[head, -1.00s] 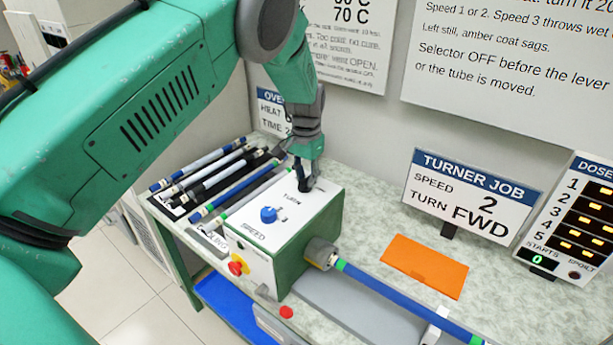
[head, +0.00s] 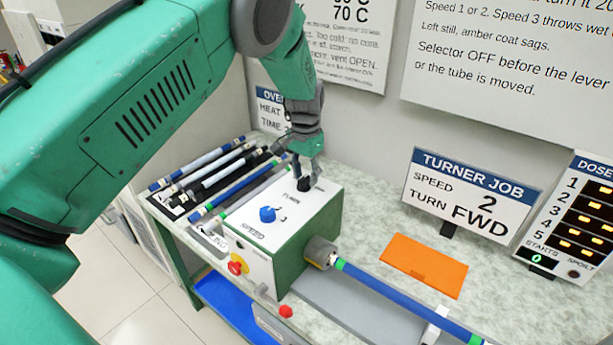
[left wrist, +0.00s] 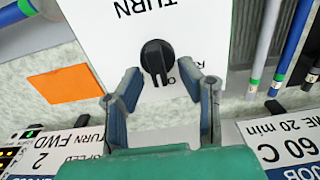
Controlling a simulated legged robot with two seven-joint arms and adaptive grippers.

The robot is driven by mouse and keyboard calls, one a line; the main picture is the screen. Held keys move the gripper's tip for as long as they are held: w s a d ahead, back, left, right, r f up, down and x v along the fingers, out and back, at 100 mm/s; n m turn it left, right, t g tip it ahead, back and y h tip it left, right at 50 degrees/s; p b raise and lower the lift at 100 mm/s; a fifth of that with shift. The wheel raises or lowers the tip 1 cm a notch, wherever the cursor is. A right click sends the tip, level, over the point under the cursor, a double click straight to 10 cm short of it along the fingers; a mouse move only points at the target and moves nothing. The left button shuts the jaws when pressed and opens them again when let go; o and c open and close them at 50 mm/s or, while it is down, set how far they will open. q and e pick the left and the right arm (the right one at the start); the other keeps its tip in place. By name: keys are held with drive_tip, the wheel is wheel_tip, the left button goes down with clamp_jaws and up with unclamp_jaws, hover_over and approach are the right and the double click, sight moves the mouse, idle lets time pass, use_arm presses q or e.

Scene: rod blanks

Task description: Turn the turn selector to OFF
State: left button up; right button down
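The turn selector, a black knob (head: 304,185) labelled TURN, sits on the white top of the green turner box (head: 323,229). In the left wrist view the selector (left wrist: 157,60) lies just beyond the fingertips, its grip bar pointing roughly up and down the picture. Its position labels are partly hidden by a finger, so I cannot tell its setting. My left gripper (head: 307,174) is above the selector, pointing down; in the left wrist view its two fingers (left wrist: 170,84) are spread with nothing between them. My right gripper is not in view.
A blue speed knob (head: 268,214) is on the same panel. A blue tube (head: 405,299) runs right from the box's chuck (head: 321,252). Several rods lie behind left. A job sign (head: 470,195) reads SPEED 2, TURN FWD. An orange sheet (head: 423,260) lies on the bench.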

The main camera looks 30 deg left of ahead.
sight(305, 176)
use_arm(q)
wheel_tip(305, 176, up, 11)
drive_tip(key=shift+r, duration=0.2)
drive_tip(key=shift+w, duration=0.1)
idle(0.4)
drive_tip(key=shift+f, duration=0.1)
